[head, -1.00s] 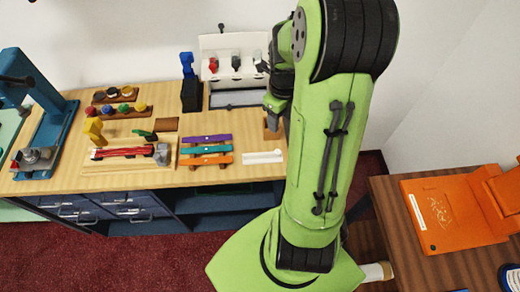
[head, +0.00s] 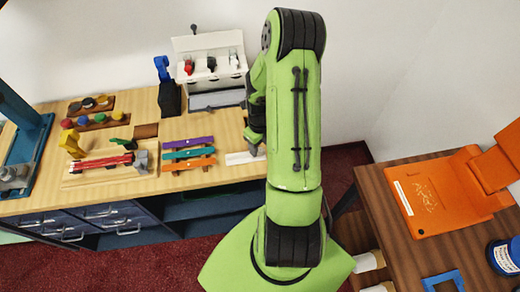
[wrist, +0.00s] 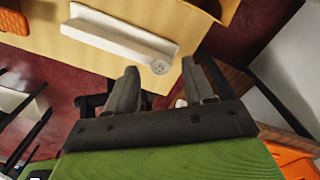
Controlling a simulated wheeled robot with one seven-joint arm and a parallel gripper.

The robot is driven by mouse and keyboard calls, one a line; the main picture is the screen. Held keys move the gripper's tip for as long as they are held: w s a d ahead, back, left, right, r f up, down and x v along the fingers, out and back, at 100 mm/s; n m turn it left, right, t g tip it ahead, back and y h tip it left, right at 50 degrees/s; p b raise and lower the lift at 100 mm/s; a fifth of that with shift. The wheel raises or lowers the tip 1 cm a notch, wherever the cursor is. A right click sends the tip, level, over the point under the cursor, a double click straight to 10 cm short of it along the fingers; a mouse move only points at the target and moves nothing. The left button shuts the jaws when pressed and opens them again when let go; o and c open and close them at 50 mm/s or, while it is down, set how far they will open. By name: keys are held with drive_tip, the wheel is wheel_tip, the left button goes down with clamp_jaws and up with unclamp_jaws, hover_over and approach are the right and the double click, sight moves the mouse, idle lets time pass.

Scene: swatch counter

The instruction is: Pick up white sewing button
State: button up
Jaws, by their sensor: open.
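The white sewing button (wrist: 159,67) shows in the wrist view as a small pale disc with holes, at the right end of a long white holder (wrist: 118,38). I cannot tell whether it lies on the holder or just beside it. My gripper (wrist: 160,77) is open, its two grey fingers spread to either side of the button in the picture, with nothing visible between them. In the head view my gripper (head: 255,140) is over the right end of the counter, near the white holder (head: 241,158), whose right part my arm hides. The button is not visible there.
Purple, teal and orange bars (head: 188,154) lie left of the holder. A white display box (head: 210,62) stands behind on the wooden counter (head: 205,122). A brown table (head: 385,192) with an orange case (head: 430,200) stands to the right, across a gap.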

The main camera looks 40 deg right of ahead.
drive_tip(key=shift+f, duration=0.25)
drive_tip(key=shift+f, duration=0.15)
clamp_jaws()
idle(0.4)
